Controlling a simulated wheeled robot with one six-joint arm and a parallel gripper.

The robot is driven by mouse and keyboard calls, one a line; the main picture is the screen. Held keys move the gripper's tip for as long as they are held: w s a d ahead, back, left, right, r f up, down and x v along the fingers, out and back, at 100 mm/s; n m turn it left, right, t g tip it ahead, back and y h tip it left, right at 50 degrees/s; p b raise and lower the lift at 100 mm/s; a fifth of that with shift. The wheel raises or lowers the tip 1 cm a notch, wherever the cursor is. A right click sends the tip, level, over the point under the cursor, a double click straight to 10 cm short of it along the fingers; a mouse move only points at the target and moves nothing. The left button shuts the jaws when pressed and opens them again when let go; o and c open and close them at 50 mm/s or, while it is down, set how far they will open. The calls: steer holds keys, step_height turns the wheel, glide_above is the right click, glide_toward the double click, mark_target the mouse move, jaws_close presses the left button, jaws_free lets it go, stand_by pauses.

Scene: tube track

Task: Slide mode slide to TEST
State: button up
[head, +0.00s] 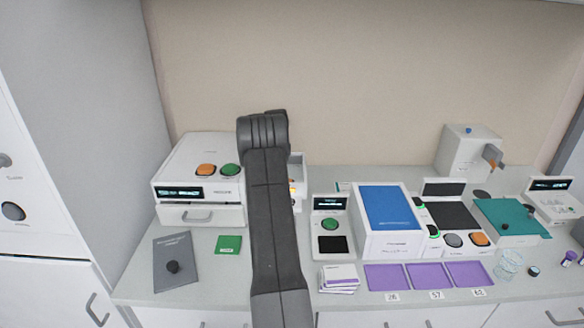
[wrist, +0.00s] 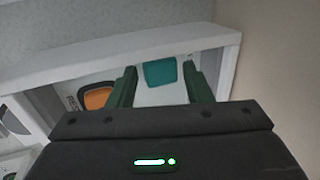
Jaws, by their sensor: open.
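I cannot make out the mode slide or a TEST mark in either view. A white device (head: 296,168) stands mostly hidden behind my arm in the head view, with a small orange spot on it. My gripper (wrist: 160,68) is open, with its two dark green fingers apart and nothing held. In the wrist view, a teal button (wrist: 160,73) shows between the fingers on a white panel. An orange button (wrist: 97,97), with partly hidden lettering beside it, is left of the fingers. Whether the fingers touch the panel is unclear. My arm hides the gripper in the head view.
A white drawer unit (head: 198,214) with orange and green top buttons stands left of my arm. A blue-topped white box (head: 388,208) and a small display unit (head: 330,222) stand right. Purple trays (head: 426,275) lie along the front. Some counter is clear at front left.

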steer(key=shift+r+p, duration=2.35)
steer(key=shift+r, duration=1.25)
steer(key=shift+d, duration=0.1)
